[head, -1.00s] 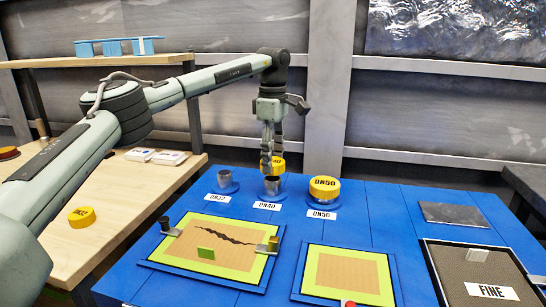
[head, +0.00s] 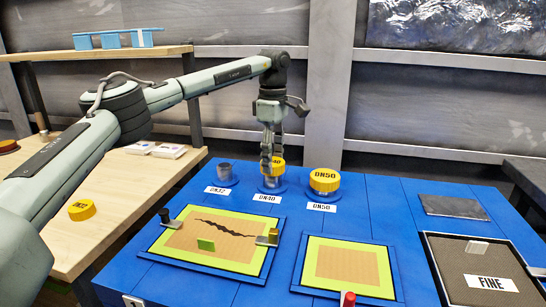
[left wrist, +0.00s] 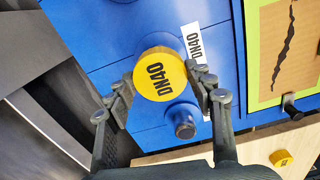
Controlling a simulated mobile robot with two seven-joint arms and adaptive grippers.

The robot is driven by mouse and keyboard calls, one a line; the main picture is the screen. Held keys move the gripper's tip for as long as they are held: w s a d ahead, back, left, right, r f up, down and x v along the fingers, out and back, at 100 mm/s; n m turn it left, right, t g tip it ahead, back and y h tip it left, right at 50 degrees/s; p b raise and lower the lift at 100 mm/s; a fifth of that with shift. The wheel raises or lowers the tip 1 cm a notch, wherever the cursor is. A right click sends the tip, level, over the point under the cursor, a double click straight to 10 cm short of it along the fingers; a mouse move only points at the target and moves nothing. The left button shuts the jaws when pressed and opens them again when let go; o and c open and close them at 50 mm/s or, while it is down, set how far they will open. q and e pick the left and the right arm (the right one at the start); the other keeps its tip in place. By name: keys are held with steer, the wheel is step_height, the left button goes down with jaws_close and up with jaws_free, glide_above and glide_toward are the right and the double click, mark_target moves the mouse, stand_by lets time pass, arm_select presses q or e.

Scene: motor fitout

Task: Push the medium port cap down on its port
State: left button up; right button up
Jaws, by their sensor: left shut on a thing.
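The medium port cap (head: 280,163) is yellow and marked DN40. It is at the DN40 port (head: 271,184), a grey pipe stub on a blue flange behind the DN40 label. My left gripper (head: 271,158) points down from above and is shut on the cap. In the left wrist view the cap (left wrist: 160,75) shows its lettered top between the two fingers (left wrist: 163,84). The cap covers the port's mouth from above. The fingers hide part of it in the head view, so I cannot tell whether it is fully seated. My right gripper is not in view.
The bare DN32 port (head: 224,172) stands left, its yellow cap (head: 82,210) on the wooden table. The DN50 port has a yellow cap (head: 324,180) on it, close to the right. A cracked panel (head: 215,240) and a plain panel (head: 347,264) lie in front.

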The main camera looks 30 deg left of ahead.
arm_select(q)
steer(key=shift+f, duration=0.2)
steer(key=shift+f, duration=0.3)
steer(key=shift+f, duration=0.7)
stand_by(2.0)
steer(key=o, duration=0.9)
steer(key=shift+c, duration=0.2)
steer(key=shift+r, duration=0.1)
step_height(320, 180, up, 12)
